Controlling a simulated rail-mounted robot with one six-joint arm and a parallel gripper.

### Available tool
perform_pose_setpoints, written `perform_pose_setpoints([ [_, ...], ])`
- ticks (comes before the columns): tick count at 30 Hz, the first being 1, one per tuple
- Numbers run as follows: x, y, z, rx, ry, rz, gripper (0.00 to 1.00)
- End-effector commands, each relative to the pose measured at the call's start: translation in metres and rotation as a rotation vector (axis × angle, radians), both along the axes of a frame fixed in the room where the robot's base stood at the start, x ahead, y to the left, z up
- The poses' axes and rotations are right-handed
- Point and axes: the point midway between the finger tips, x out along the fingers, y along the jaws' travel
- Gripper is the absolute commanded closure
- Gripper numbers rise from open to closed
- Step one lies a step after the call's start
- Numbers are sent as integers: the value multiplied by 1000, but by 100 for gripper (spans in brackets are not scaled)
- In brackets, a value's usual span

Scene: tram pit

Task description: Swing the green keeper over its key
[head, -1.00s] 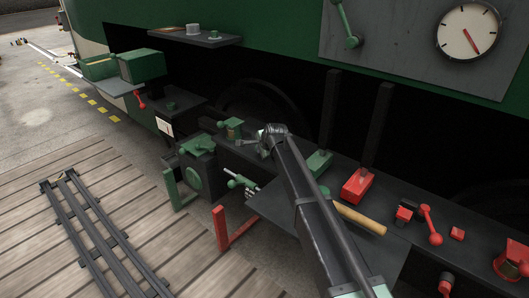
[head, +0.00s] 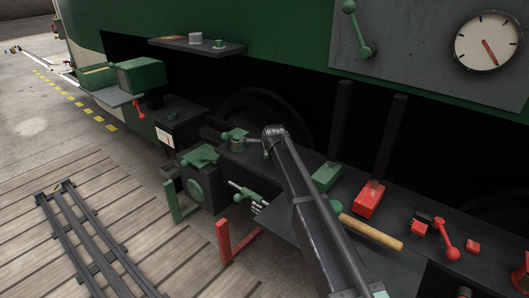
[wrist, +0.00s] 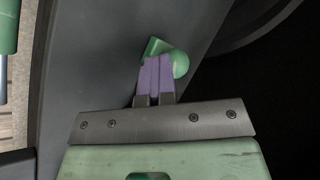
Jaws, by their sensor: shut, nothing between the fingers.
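A green piece with a rounded knob (wrist: 180,64), which looks like the green keeper, is at my fingertips in the wrist view. In the head view a green fitting (head: 236,135) stands on the dark ledge just left of my gripper (head: 255,140). In the wrist view my gripper (wrist: 156,62) has its purple fingers shut together with nothing between them. Their tips overlap the green piece beside the knob; I cannot tell if they touch it. The fingers cover part of it, and I cannot make out the key.
A green block (head: 327,177) and a red block (head: 369,199) stand on the ledge right of my arm. A wooden handle (head: 370,231) and a red lever (head: 446,238) lie further right. A green valve-like box (head: 199,180) is at left.

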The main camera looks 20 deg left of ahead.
Motion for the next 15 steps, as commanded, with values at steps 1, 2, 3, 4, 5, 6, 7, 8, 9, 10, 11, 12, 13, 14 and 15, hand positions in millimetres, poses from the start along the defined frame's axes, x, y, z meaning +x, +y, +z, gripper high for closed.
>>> perform_pose_setpoints([
  [1, 2, 1, 0, 1, -1, 1, 100],
  [2, 2, 1, 0, 1, -1, 1, 100],
  [3, 3, 1, 0, 1, -2, 1, 100],
  [4, 4, 1, 0, 1, -2, 1, 100],
  [5, 4, 1, 0, 1, -2, 1, 100],
  [6, 5, 1, 0, 1, -2, 1, 100],
  [7, 5, 1, 0, 1, -3, 1, 100],
  [8, 5, 1, 0, 1, -3, 1, 100],
  [9, 5, 1, 0, 2, -4, 1, 100],
  [10, 6, 1, 0, 2, -4, 1, 100],
  [11, 6, 1, 0, 1, -4, 2, 100],
  [12, 6, 1, 0, 1, -4, 2, 100],
  [13, 6, 1, 1, 2, -5, 2, 100],
  [14, 6, 1, 1, 2, -5, 2, 100],
  [15, 6, 1, 1, 2, -5, 2, 100],
])
